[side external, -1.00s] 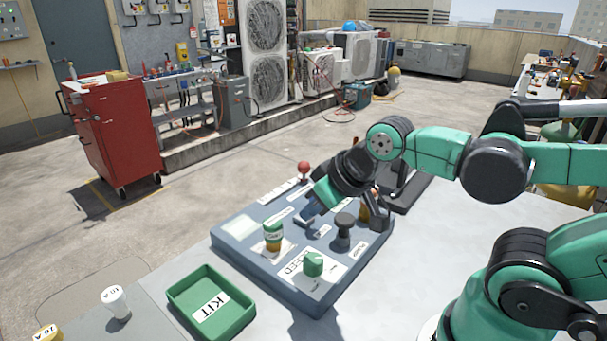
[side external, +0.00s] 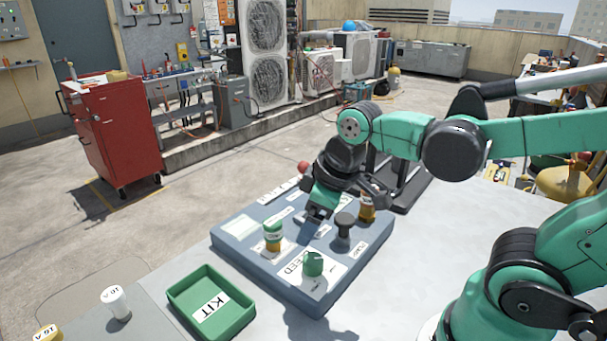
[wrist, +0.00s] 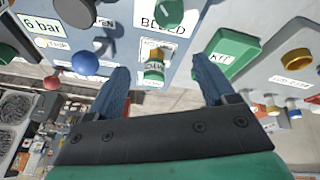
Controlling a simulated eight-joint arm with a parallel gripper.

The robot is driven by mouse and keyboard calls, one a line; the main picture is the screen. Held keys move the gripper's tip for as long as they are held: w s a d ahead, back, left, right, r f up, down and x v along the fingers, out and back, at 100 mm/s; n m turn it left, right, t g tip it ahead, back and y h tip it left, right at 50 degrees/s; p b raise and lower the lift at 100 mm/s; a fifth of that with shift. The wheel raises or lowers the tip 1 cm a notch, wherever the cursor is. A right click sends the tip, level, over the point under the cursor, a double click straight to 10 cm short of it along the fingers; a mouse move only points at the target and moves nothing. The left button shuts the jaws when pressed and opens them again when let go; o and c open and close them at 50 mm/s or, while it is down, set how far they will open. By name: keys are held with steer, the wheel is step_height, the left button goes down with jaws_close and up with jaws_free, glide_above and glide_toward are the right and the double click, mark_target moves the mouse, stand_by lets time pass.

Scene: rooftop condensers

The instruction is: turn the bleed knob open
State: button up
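The green bleed knob (side external: 313,263) sits on a white plate lettered BLEED, near the front corner of the blue-grey panel (side external: 296,291). In the wrist view the knob (wrist: 168,12) is partly cut off at the top edge, a white pointer mark on it. My gripper (side external: 318,213) hangs over the panel's middle, behind the knob and apart from it. In the wrist view my gripper's two blue fingers (wrist: 163,80) stand wide apart with nothing held. A green-and-amber cylinder (wrist: 155,66) shows between them, farther off.
The green-and-amber cylinder (side external: 273,237) stands left of the knob and a dark knob (side external: 343,228) behind it. A red ball knob (side external: 303,167) is at the panel's back. Bare table lies right of the panel.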

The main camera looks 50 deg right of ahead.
mark_target(313, 259)
steer(key=n+g, duration=0.1)
steer(key=n, duration=0.1)
steer(key=f+n+g, duration=0.1)
steer(key=n, duration=0.1)
steer(key=shift+a+f+g, duration=0.1)
steer(key=shift+a+g, duration=0.05)
steer(key=shift+g, duration=0.25)
steer(key=shift+s+f+n+g, duration=0.1)
steer(key=shift+f+n+g, duration=0.15)
steer(key=shift+n, duration=0.35)
steer(key=shift+f+n+g, duration=0.1)
steer(key=shift+n+g, duration=0.25)
steer(key=shift+n, duration=0.25)
steer(key=shift+f, duration=2.8)
jaws_close()
